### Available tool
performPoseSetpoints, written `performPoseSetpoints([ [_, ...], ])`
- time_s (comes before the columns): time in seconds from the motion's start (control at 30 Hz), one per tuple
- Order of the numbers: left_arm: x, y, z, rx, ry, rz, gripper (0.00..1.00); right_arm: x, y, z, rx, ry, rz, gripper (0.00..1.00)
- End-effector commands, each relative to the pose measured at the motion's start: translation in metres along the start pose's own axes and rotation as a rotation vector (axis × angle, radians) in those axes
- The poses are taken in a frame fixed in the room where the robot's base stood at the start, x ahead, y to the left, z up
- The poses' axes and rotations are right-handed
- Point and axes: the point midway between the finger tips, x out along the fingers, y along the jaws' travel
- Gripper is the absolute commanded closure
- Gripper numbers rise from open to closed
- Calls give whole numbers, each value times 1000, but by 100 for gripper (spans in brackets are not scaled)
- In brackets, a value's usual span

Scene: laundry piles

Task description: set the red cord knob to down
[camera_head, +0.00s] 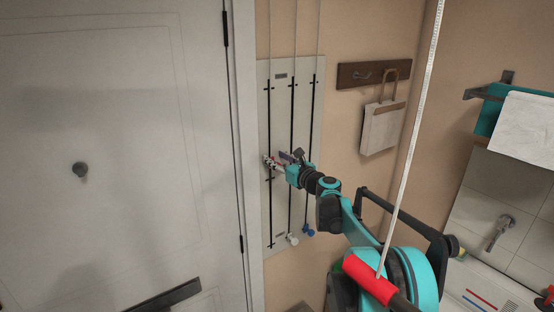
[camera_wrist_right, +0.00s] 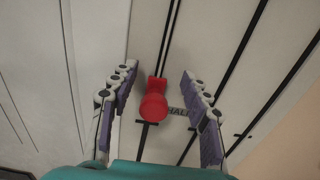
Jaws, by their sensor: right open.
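The red cord knob (camera_wrist_right: 153,104) hangs on the leftmost dark track of a pale wall board (camera_head: 279,240). In the right wrist view it sits beside a "HALF" label and a short cross mark. My right gripper (camera_head: 277,162) is open at the left track, about mid-height on the board. In the wrist view its two fingers (camera_wrist_right: 158,112) stand apart on either side of the knob, with a visible gap on each side. In the head view the gripper mostly hides the knob. My left gripper is not in view.
A white knob (camera_head: 292,239) and a blue knob (camera_head: 308,231) hang low on the other two tracks. A white door (camera_head: 120,130) stands left of the board. A paper bag (camera_head: 383,127) hangs from a hook rail at right. A pale rod (camera_head: 415,120) crosses the foreground.

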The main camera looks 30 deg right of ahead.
Motion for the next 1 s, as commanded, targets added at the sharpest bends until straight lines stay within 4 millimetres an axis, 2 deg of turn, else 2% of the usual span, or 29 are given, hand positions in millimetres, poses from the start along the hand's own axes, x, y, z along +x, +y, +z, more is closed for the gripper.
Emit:
performPoseSetpoints([
  [0.17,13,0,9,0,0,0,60,0,0,-25,0,0,0,53],
  [1.0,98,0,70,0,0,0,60,0,0,-202,0,0,0,53],
])
